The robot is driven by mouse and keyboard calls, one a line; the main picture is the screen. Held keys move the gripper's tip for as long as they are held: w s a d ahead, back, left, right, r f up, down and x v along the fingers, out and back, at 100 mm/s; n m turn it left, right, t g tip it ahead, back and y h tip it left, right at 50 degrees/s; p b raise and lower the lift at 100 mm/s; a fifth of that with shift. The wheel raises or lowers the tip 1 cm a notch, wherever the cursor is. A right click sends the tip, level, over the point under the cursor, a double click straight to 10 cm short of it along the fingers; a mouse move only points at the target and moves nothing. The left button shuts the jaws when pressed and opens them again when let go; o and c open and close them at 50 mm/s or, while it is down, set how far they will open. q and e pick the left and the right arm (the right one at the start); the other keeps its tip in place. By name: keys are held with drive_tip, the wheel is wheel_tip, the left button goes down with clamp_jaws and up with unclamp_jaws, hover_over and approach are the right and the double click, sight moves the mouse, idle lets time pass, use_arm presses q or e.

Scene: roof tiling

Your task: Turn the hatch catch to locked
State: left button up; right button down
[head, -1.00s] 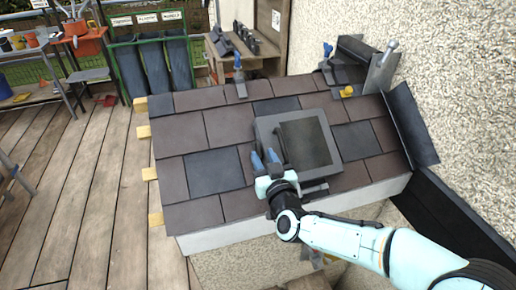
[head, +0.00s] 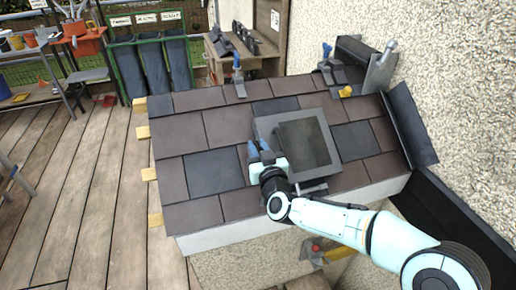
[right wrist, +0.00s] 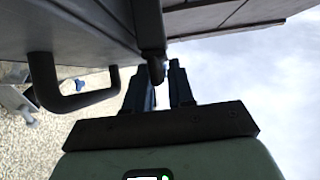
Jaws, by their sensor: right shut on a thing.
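The roof hatch (head: 264,126) has a grey frame and a dark pane, and it lies closed among the roof tiles. My right gripper (head: 259,149) is at the left side of the hatch, with its blue fingers close together. In the right wrist view the dark hatch catch (right wrist: 149,25) hangs from the hatch's edge, and its tip is between the two fingers (right wrist: 160,88). The gripper is shut on it. In the head view the gripper covers the catch, so its angle cannot be told there. My left gripper is out of view.
A dark bar handle (right wrist: 78,102) on the hatch is left of the fingers. Brown and slate tiles (head: 210,165) surround the hatch. A yellow object (head: 346,91) and blue-handled clamps (head: 238,75) are higher on the roof. A pebbled wall (head: 450,80) stands at right.

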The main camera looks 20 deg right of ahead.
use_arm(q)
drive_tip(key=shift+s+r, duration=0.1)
